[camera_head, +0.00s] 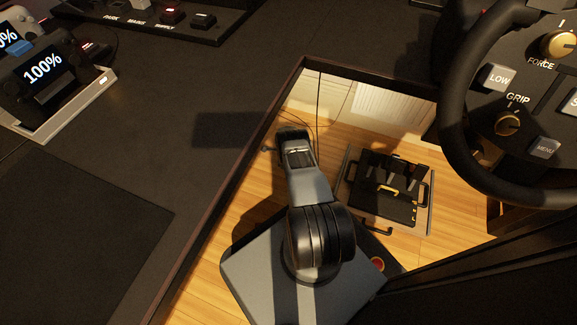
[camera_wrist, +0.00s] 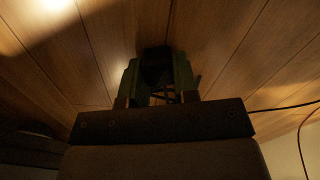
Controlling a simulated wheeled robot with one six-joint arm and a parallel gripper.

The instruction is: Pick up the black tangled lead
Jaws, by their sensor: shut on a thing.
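My arm reaches down past the desk edge, and my gripper (camera_head: 291,136) is low over the wooden floor in the head view. In the wrist view my gripper (camera_wrist: 158,75) is shut on a dark bundle, which looks like the black tangled lead (camera_wrist: 156,62). Its strands are too dark to make out, and the fingers hide part of it. In the head view my gripper covers most of it. Thin cables show near the gripper, but I cannot tell whether they belong to the lead.
A pedal unit (camera_head: 385,188) stands on the floor right of my arm. The desk edge (camera_head: 235,170) runs along the left of the opening. A steering wheel (camera_head: 465,110) is at upper right. A thin cable (camera_wrist: 285,106) crosses the right of the wrist view.

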